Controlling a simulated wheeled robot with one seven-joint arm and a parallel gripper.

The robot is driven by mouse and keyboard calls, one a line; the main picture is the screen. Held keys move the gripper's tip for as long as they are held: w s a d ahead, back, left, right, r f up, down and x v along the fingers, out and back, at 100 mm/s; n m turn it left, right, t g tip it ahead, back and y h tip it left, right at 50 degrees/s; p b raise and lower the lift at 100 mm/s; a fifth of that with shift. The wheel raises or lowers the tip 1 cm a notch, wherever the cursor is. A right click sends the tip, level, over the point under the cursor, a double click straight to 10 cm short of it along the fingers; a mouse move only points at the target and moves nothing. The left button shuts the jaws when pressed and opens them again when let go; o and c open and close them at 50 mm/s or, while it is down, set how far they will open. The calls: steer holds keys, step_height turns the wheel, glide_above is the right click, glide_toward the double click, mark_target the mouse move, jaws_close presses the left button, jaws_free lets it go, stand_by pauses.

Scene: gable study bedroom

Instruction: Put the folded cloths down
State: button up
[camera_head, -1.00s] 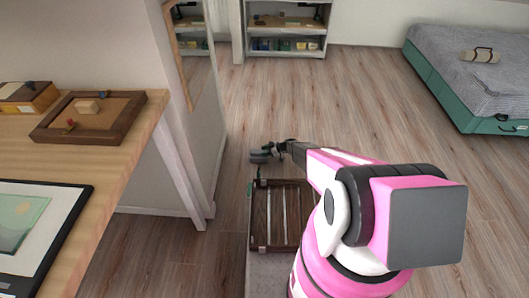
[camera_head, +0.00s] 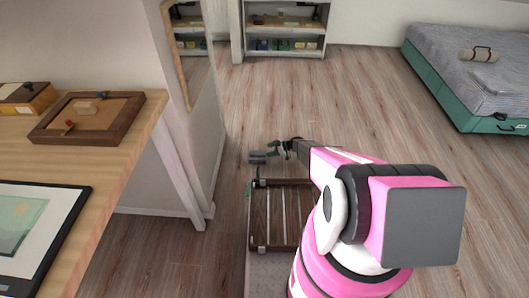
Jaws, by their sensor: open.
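My gripper (camera_head: 272,153) is open, at the end of my outstretched arm, small and seen from behind and above. It hangs just beyond the far edge of a dark wooden slatted tray (camera_head: 255,220) that sits low in front of me. I cannot make out anything held between the fingers. No folded cloths can be clearly picked out. A small green patch shows at the tray's far left corner, too small to identify. My arm hides the tray's right side.
A wooden desk (camera_head: 120,150) at left bears a framed tray (camera_head: 60,132), a box (camera_head: 25,98) and a tablet (camera_head: 35,225). A shelf unit (camera_head: 285,32) stands at the back. A bed (camera_head: 460,75) is at right. The floor (camera_head: 350,110) between is clear.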

steer(key=v, duration=0.7)
steer(key=s+d+r+m+h, duration=0.3)
steer(key=s+r+m, duration=0.3)
steer(key=s+r, duration=0.5)
steer(key=s+d+r+m+h, duration=0.3)
steer(key=s+r, duration=0.8)
steer(key=r, duration=0.8)
steer(key=s+d+r+m+h, duration=0.4)
steer(key=s+r+m+h, duration=0.3)
steer(key=s+r, duration=0.4)
step_height(320, 180, up, 5)
steer(key=shift+s+f+m, duration=0.2)
steer(key=shift+s+m, duration=0.05)
steer(key=shift+m, duration=0.55)
steer(key=shift+a, duration=0.1)
